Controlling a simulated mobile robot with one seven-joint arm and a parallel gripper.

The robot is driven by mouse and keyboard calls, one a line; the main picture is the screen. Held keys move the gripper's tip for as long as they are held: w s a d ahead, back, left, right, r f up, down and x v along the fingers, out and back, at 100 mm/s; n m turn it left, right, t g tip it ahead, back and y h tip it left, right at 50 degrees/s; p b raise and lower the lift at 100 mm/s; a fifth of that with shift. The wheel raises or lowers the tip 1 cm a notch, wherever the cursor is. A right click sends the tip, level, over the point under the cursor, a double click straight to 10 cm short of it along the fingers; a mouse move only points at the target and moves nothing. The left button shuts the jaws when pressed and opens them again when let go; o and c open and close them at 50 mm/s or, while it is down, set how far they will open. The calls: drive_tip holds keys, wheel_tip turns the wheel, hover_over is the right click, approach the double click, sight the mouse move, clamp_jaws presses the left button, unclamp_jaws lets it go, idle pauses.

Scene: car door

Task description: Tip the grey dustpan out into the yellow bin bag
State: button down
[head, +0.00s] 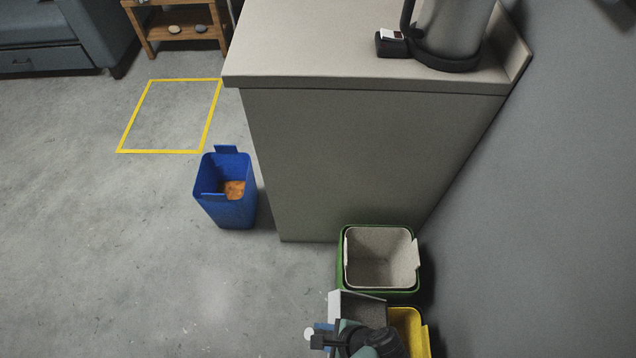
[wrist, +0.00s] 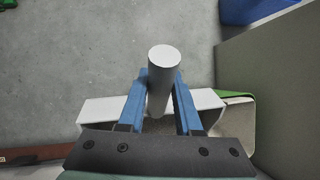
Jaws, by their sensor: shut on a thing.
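My gripper (wrist: 161,78) has its two blue fingers shut on the pale round handle of the grey dustpan (wrist: 98,110). In the head view the dustpan (head: 362,309) is low in the picture, just in front of the green bin, its dark speckled inside partly showing. I cannot tell what lies in it. My wrist covers its near part. The yellow bin bag (head: 408,322) shows right beside the dustpan, partly hidden by the dustpan and my arm. I cannot tell whether the dustpan overlaps its opening.
A green bin (head: 340,262) with a pale grey liner stands behind the dustpan. A blue bin (head: 228,207) with an orange-brown thing inside stands to the left. A counter (head: 350,150) and the right wall bound the space. The floor at left is clear, with a yellow taped outline (head: 160,152).

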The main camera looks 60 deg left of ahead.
drive_tip(key=shift+w+d+r+g+y+b, duration=0.15)
drive_tip(key=shift+w+d+r+g+y, duration=0.2)
drive_tip(key=shift+w+d+r, duration=0.3)
drive_tip(key=shift+w+d+r+g+y+b, duration=0.15)
drive_tip(key=shift+w+d+r+g+y, duration=0.2)
drive_tip(key=shift+w+r, duration=0.4)
drive_tip(key=shift+w+d+r+g+y+b, duration=0.15)
drive_tip(key=shift+w+d+r+g+y, duration=0.2)
drive_tip(key=shift+w+d+r, duration=0.4)
drive_tip(key=w+d+r+g+y+b, duration=0.1)
drive_tip(key=w+d+r+g+b, duration=0.1)
drive_tip(key=w, duration=0.3)
drive_tip(key=shift+d+m+y+b, duration=0.3)
drive_tip(key=shift+d+y+b, duration=0.1)
drive_tip(key=shift+d, duration=0.15)
idle(0.6)
drive_tip(key=shift+d+r+g, duration=0.1)
drive_tip(key=shift+r+g, duration=0.1)
drive_tip(key=shift+g, duration=0.05)
idle(1.5)
wheel_tip(320, 180, up, 5)
drive_tip(key=p, duration=0.5)
